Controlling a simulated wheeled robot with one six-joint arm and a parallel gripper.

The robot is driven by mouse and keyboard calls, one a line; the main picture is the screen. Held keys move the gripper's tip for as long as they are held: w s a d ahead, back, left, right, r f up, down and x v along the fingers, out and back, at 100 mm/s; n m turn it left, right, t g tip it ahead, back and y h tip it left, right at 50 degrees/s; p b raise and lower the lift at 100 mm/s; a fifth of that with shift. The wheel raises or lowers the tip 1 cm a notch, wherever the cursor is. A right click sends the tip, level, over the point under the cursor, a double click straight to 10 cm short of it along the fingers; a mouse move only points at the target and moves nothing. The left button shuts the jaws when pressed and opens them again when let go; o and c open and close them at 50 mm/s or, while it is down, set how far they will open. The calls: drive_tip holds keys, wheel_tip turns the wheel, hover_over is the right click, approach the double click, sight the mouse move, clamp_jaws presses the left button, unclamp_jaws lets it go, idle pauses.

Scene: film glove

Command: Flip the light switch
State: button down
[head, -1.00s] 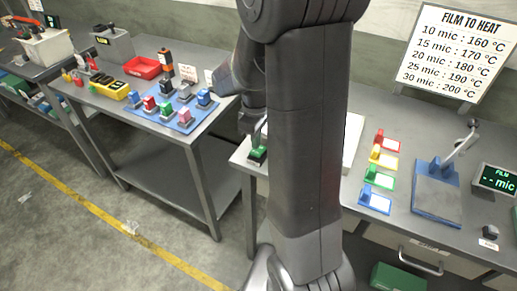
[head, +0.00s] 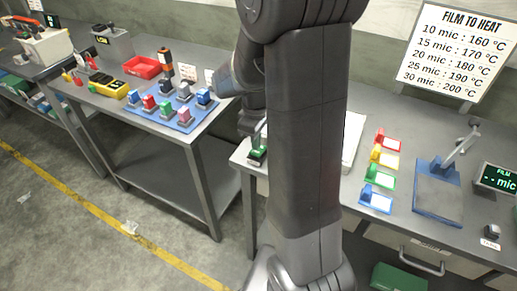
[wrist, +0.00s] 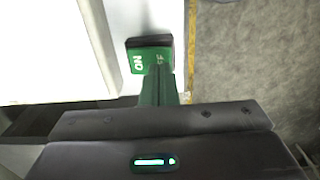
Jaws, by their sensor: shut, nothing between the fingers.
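The light switch (head: 257,156) is a small green block with a dark base at the left end of the right-hand bench. It shows in the wrist view (wrist: 138,62) with white ON lettering on the left and partly covered OFF lettering on the right. My gripper (wrist: 158,88) is shut and empty. Its narrow tip is right at the switch and covers part of it; I cannot tell whether they touch. In the head view my gripper (head: 258,137) is just above the switch, partly hidden by my arm. The rocker's position is unclear.
A bright white panel (wrist: 50,45) lies left of the switch in the wrist view. Coloured labelled blocks, a blue-based lever device (head: 438,195) and a film display (head: 495,179) stand right of my arm. A second table with a blue mat (head: 180,117) stands left. Floor is open in front.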

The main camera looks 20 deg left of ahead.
drive_tip(key=shift+f+b, duration=0.65)
drive_tip(key=shift+f, duration=0.25)
drive_tip(key=shift+r, duration=0.1)
idle(0.3)
drive_tip(key=shift+r+p, duration=2.8)
drive_tip(key=shift+r, duration=0.7)
drive_tip(key=shift+f, duration=0.15)
wheel_tip(320, 180, down, 7)
drive_tip(key=b, duration=0.5)
drive_tip(key=shift+b, duration=0.35)
drive_tip(key=shift+r, duration=0.25)
wheel_tip(320, 180, up, 9)
drive_tip(key=p, duration=0.7)
